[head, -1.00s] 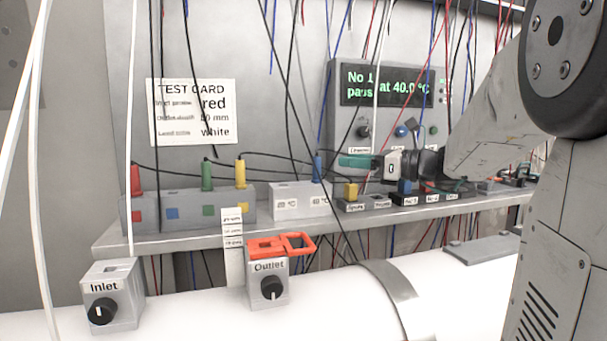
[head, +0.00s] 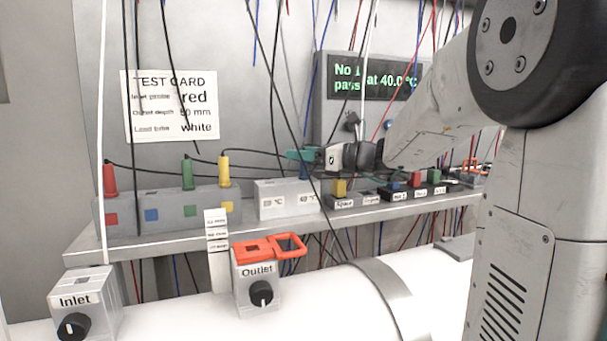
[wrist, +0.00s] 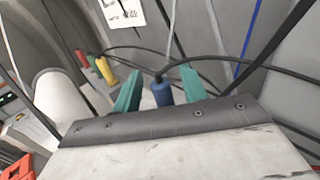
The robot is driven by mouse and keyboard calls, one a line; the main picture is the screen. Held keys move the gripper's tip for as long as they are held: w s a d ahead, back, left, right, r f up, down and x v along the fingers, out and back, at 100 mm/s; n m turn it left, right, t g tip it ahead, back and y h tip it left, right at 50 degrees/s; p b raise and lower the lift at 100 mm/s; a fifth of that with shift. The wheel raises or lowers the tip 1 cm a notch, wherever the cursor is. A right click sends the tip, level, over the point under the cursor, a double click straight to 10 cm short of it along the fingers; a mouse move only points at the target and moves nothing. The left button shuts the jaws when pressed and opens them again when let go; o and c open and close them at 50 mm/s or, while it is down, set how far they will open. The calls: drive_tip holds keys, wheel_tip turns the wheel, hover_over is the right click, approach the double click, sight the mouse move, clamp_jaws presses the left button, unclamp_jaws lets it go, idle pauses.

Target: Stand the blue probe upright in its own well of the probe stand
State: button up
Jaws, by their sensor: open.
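The blue probe (wrist: 164,91) stands in the right-hand part of the white two-well block (head: 284,203), its lower end hidden. My gripper (wrist: 161,72) is open, with one teal finger on each side of the probe in the wrist view. Clear gaps show between fingers and probe. In the head view the gripper (head: 301,155) covers most of the probe. The grey probe stand (head: 168,224) is to the left on the shelf. It holds the red probe (head: 110,180), green probe (head: 188,173) and yellow probe (head: 223,170). Its place with the blue square is empty.
Black cables hang in front of the shelf (head: 140,244) and stand. A dark row of small sockets (head: 400,193) lies right of the white block. Below are the Inlet box (head: 90,316), the Outlet box (head: 255,293) with a red clip, and a white pipe (head: 330,310).

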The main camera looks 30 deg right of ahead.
clamp_jaws()
drive_tip(key=shift+r, duration=0.15)
